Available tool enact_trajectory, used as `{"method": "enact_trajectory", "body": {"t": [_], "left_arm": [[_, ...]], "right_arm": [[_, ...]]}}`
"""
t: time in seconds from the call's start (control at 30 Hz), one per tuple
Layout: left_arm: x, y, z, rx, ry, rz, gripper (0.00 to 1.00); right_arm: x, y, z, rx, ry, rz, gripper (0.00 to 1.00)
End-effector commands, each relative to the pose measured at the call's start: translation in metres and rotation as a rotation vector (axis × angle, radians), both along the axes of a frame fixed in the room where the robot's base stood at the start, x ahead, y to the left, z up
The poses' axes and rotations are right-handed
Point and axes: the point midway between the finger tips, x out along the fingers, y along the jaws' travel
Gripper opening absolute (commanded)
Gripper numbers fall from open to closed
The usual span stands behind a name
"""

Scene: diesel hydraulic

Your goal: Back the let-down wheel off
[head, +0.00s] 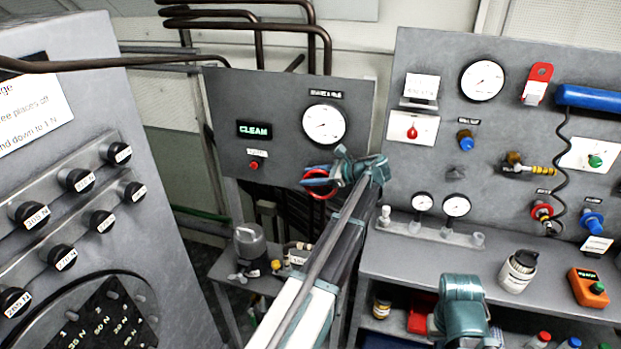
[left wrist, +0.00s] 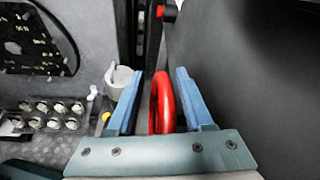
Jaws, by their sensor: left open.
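A red wheel (head: 322,192), taken as the let-down wheel, sticks out edge-on from the lower right of the grey panel with the "CLEAN" display. My left gripper (head: 308,177) is at this wheel. In the left wrist view its two blue fingers (left wrist: 159,75) stand open on either side of the red wheel (left wrist: 166,97). The rim lies between them, with a visible gap at least on the right. In the head view the gripper partly hides the wheel.
The middle panel has a gauge (head: 324,124) and a red button (head: 254,165). A small table (head: 225,265) with a grey pot (head: 249,243) stands below. A knob panel (head: 150,215) is at left; a bench (head: 410,250) with gauges and bottles is at right.

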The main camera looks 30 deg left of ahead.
Motion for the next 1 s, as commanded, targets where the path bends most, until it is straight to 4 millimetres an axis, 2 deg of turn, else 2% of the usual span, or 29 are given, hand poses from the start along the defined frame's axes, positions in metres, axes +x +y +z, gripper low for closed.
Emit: {"method": "enact_trajectory", "body": {"t": [0.1, 0.13, 0.4, 0.77, 1.0], "left_arm": [[0.000, 0.000, 0.000, 0.000, 0.000, 0.000, 0.51], [0.000, 0.000, 0.000, 0.000, 0.000, 0.000, 0.48], [0.000, 0.000, 0.000, -0.001, 0.000, 0.001, 0.00], [-0.001, 0.000, 0.000, -0.025, -0.005, 0.002, 0.00], [-0.003, 0.004, 0.000, -0.144, -0.036, 0.005, 0.00]], "right_arm": [[0.000, 0.000, 0.000, 0.000, 0.000, 0.000, 0.00], [0.000, 0.000, 0.000, 0.000, 0.000, 0.000, 0.00], [0.000, 0.000, 0.000, 0.000, 0.000, 0.000, 0.00], [0.000, 0.000, 0.006, 0.000, 0.000, -0.001, 0.00], [0.000, 0.000, 0.030, 0.001, 0.000, -0.006, 0.00]]}}
